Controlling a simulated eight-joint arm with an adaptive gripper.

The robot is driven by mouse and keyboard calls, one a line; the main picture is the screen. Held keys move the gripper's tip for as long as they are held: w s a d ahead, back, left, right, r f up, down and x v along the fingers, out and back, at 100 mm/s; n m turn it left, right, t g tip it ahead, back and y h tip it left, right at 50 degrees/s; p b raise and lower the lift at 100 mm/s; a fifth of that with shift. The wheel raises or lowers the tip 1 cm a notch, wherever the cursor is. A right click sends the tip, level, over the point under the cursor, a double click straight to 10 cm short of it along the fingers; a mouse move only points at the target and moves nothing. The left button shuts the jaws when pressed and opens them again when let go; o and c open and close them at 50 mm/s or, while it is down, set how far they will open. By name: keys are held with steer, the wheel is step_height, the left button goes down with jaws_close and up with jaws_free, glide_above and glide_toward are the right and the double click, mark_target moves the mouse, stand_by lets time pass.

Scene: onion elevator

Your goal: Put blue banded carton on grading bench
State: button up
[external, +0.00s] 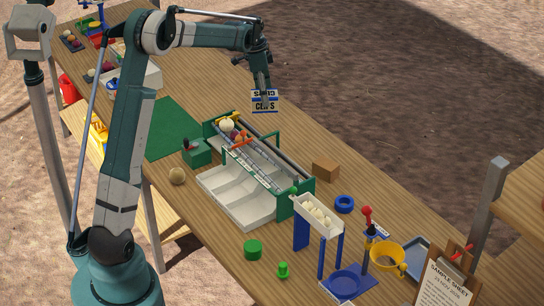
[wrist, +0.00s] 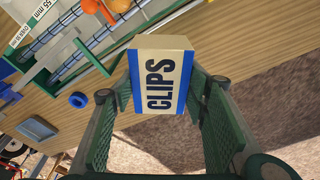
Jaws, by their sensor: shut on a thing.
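The blue banded carton (external: 264,101), cream with blue bands and the word CLIPS, is held in the air near the far long edge of the wooden bench (external: 350,185). My gripper (external: 265,90) points down and is shut on it. In the wrist view the carton (wrist: 160,80) sits between the two green finger pads of my gripper (wrist: 160,88). Behind it, the wrist view shows the bench edge and the brown ground beyond. I cannot tell its exact height or whether it is over the bench top.
A green-ended sorting rack (external: 295,195) with grey trays stands mid-bench, holding onions and an orange ball. A brown block (external: 325,170), blue ring (external: 344,204), white chute (external: 317,215) and yellow cup (external: 387,257) stand nearby. Bare wood lies along the far edge. Another wooden surface (external: 515,215) is at right.

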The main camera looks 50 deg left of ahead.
steer(key=s+a+n, duration=0.2)
steer(key=s+a, duration=0.5)
steer(key=a, duration=0.4)
steer(key=s+a+n+y, duration=0.1)
steer(key=s+a+n, duration=0.1)
steer(key=s+a, duration=0.7)
steer(key=s+a+n, duration=0.2)
steer(key=s+a, duration=0.4)
steer(key=a, duration=0.7)
step_height(320, 180, down, 11)
steer(key=shift+a, duration=0.3)
steer(key=shift+s+f, duration=0.1)
steer(key=shift+f, duration=0.1)
steer(key=shift+f, duration=3)
steer(key=shift+f, duration=1.9)
steer(key=shift+f+b, duration=0.15)
steer(key=shift+b, duration=0.2)
